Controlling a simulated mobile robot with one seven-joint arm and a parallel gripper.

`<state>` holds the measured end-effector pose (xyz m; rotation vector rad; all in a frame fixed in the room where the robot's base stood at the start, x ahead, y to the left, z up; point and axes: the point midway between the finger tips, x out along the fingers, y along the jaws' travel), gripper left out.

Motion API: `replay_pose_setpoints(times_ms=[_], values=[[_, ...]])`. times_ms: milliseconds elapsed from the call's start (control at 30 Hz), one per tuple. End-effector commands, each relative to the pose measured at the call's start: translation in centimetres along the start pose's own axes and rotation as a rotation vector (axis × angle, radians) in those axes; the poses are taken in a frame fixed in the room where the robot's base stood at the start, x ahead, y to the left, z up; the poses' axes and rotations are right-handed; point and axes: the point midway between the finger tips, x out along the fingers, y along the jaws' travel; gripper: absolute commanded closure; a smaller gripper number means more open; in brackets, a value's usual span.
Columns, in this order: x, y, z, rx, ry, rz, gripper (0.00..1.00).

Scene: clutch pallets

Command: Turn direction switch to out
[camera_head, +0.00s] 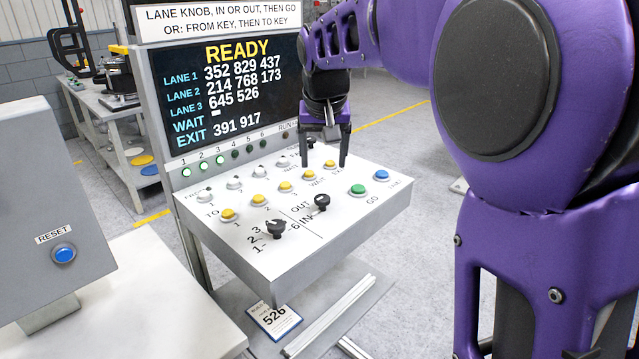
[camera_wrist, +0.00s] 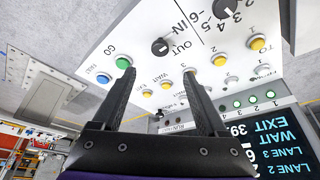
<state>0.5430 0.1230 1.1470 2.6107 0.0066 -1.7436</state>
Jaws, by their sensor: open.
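The direction switch (camera_head: 321,203) is a small black knob on the sloping white console top, beside the printed words OUT and IN. It also shows in the wrist view (camera_wrist: 159,47), upper middle, uncovered. I cannot tell clearly which word its pointer faces. My gripper (camera_head: 324,164) points down over the back part of the console, behind the switch, with its two dark fingers apart and nothing between them. In the wrist view the fingers (camera_wrist: 158,75) reach toward the switch, which lies beyond their tips. They do not touch it.
The lane knob (camera_head: 276,229) is left of the switch. A green GO button (camera_head: 358,189) and a blue button (camera_head: 381,174) are to the right; yellow buttons (camera_head: 285,187) lie behind. The screen (camera_head: 230,90) reads READY. A RESET box (camera_head: 60,200) stands left.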

Motion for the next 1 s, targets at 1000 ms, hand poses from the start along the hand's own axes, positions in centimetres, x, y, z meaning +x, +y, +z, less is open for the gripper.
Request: replay_pose_setpoints(times_ms=[1000], values=[[12.6,0.1,0.0,0.001,0.0,0.001,0.24]])
